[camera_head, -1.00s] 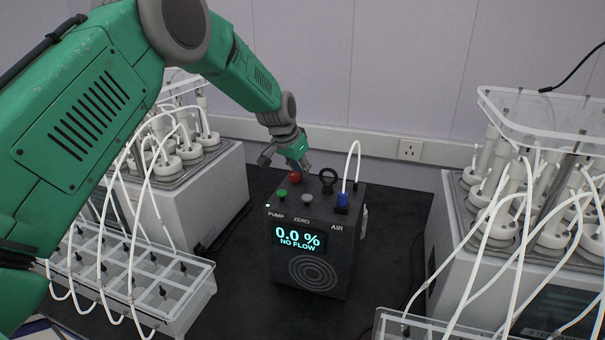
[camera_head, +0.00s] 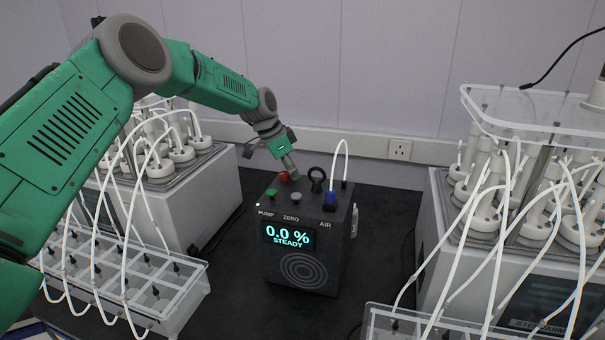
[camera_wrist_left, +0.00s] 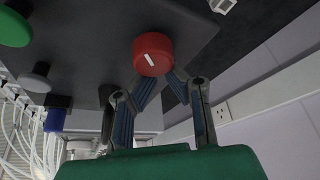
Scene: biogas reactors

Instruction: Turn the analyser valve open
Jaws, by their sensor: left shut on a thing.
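The black analyser box (camera_head: 300,245) stands on the dark bench, and its screen (camera_head: 290,237) reads 0.0 % STEADY. Its red round valve knob (camera_head: 284,177) is on the top, towards the back. In the wrist view the red knob (camera_wrist_left: 153,54) shows a white line mark, slightly tilted. My left gripper (camera_head: 287,168) reaches down to the knob from behind. In the wrist view the fingers of my left gripper (camera_wrist_left: 158,80) are shut on the knob's near side. My right gripper is not in view.
Reactor units with white tubes (camera_head: 190,190) stand left and right.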

